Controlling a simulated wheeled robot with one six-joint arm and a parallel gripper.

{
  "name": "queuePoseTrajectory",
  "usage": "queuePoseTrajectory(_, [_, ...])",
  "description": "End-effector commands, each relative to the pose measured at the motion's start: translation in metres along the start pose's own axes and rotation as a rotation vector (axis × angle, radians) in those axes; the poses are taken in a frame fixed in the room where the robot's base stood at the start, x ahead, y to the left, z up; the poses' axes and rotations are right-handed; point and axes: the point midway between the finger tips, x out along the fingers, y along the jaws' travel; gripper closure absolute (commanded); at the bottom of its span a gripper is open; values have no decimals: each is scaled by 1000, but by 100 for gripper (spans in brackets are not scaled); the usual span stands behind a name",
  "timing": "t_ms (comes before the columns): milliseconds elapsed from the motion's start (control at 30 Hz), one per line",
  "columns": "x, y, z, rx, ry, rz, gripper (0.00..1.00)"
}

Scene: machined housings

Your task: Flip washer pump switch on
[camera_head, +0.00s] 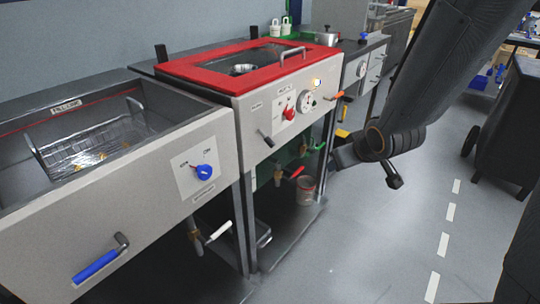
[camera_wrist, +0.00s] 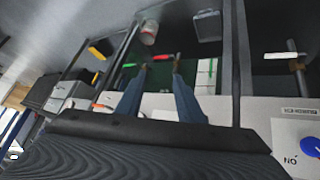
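The red-rimmed washer unit (camera_head: 205,72) stands in the middle of the row. Its pale front panel carries a dark tilted lever (camera_head: 265,138) below a small label, a red knob (camera_head: 289,113), a white dial (camera_head: 308,101) and an orange handle (camera_head: 333,97). The labels are too small to read surely, so I cannot tell which control is the pump switch. My gripper (camera_head: 343,157) is in front of the unit, to the right of and below its panel, apart from it. In the wrist view my gripper (camera_wrist: 160,66) has its two fingers spread with nothing between them.
A steel unit with a blue knob (camera_head: 204,171) and a blue handle (camera_head: 95,267) is on the left. Below the washer are a red valve handle (camera_head: 293,171) and a can (camera_head: 306,188). A dark cart (camera_head: 510,130) stands at right. The floor (camera_head: 400,230) between is clear.

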Motion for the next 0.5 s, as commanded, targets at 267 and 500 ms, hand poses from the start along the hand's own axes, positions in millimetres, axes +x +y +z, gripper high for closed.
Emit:
queuePoseTrajectory(267, [78,-53,-55,-177,498,-185,66])
queuePoseTrajectory(500, [77,-98,-75,-216,824,-366,66])
